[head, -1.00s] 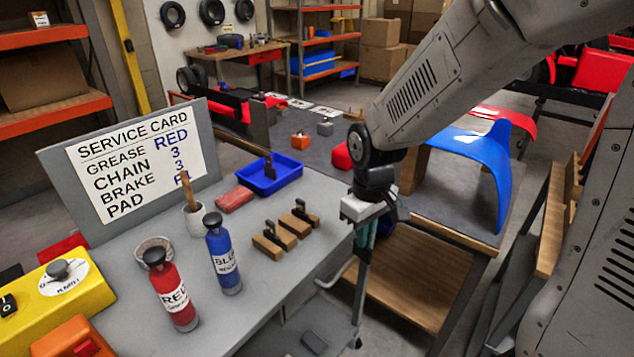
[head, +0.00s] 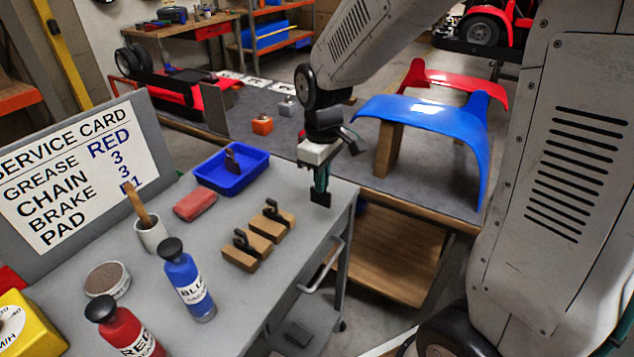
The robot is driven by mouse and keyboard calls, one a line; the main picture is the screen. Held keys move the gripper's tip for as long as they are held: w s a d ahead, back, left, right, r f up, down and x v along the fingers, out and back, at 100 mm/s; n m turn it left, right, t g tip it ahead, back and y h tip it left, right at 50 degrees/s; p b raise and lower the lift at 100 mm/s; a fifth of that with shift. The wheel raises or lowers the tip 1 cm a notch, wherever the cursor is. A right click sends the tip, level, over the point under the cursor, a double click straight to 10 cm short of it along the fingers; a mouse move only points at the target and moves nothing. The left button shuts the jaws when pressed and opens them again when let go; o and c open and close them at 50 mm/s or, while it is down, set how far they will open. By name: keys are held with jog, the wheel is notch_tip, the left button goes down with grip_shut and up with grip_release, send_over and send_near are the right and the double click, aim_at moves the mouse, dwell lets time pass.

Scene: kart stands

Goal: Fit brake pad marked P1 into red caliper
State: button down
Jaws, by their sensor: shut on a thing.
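My gripper (head: 320,186) points down above the right edge of the grey cart top (head: 215,285). It is shut on a small dark piece (head: 321,198), which looks like a brake pad; I cannot read any mark on it. Other dark pads stand in wooden blocks (head: 240,259) on the cart, left of and nearer than my gripper. The service card (head: 85,165) reads "BRAKE PAD" with a P1 entry. I see no red caliper clearly now; the area behind my gripper and wrist is hidden.
A blue tray (head: 250,180) holding a dark piece, a red block (head: 195,205), a cup and red and blue bottles (head: 187,280) crowd the cart. Beyond is a dark-topped table with an orange block (head: 262,125), a grey block (head: 287,108) and blue bodywork (head: 440,118).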

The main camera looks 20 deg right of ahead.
jog(key=shift+w+d+f, duration=0.1)
jog(key=shift+w+f, duration=0.7)
jog(key=shift+f, duration=0.15)
jog(key=shift+w+d+f, duration=0.1)
jog(key=shift+w+f, duration=0.65)
jog(key=shift+f, duration=0.2)
jog(key=shift+f, duration=0.15)
jog(key=c, duration=1.5)
grip_release()
jog(key=shift+c, duration=0.2)
